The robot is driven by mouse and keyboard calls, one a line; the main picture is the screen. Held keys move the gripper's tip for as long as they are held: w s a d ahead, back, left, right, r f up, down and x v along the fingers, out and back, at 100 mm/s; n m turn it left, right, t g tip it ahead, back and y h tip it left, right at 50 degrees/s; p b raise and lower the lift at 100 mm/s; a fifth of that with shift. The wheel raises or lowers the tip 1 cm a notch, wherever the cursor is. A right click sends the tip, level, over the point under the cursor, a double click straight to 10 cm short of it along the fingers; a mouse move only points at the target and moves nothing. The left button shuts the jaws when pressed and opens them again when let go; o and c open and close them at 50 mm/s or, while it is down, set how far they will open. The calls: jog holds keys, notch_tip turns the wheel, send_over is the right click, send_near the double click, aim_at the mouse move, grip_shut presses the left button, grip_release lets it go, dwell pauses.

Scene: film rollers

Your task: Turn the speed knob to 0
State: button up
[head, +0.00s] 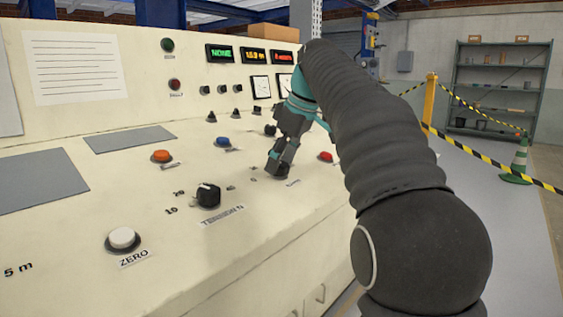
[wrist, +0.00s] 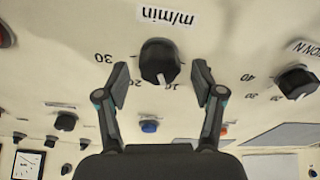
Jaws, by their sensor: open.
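The speed knob (wrist: 159,60) is black and round with a white pointer mark, beside the label "m/min" in the wrist view. Its scale shows 30, 20 and 10, and the mark points between 20 and 10, closer to 10. My gripper (wrist: 161,72) is open, with one finger on each side of the knob and a visible gap to it in this view. In the head view my gripper (head: 278,160) points down at the console top and largely hides the knob.
A black tension knob (head: 208,194) stands to the left in the head view. A white ZERO button (head: 122,240), orange button (head: 161,156), blue button (head: 222,142) and red button (head: 325,156) rise from the panel. The upright display panel (head: 236,53) stands behind.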

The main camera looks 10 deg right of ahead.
jog(key=c, duration=1.1)
jog(key=shift+c, duration=0.2)
jog(key=shift+n+p, duration=0.4)
jog(key=shift+p, duration=0.05)
jog(key=n+p, duration=0.3)
jog(key=n, duration=0.1)
jog(key=shift+r+g, duration=0.15)
jog(key=shift+g, duration=0.15)
jog(key=n+g+p, duration=0.1)
jog(key=n+p, duration=0.1)
jog(key=n, duration=0.3)
jog(key=shift+f+p, duration=0.2)
jog(key=shift+p, duration=0.2)
jog(key=shift+n, duration=0.3)
jog(key=o, duration=1.1)
jog(key=shift+o, duration=0.2)
